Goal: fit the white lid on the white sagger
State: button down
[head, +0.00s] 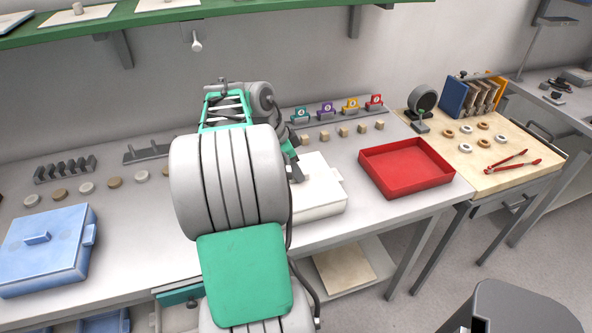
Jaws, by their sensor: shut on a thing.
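The white sagger (322,209) stands on the bench, right of my arm, its left part hidden behind the arm. The white lid (318,172) shows as a flat pale top at the sagger, and its left part is hidden too. I cannot tell whether it is seated or slightly raised. My gripper (296,174) is at the lid's left part, mostly hidden by my arm. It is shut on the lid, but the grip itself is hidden.
A red tray (405,168) stands to the right. A lidded blue box (45,255) is at far left. Small blocks (343,132) and numbered cards (350,105) line the back. A green shelf (150,18) overhangs the bench. A wooden board (500,175) with rings and red tongs is right.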

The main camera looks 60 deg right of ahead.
jog(key=c, duration=1.3)
grip_release()
jog(key=p+v, duration=0.1)
jog(key=v, duration=0.7)
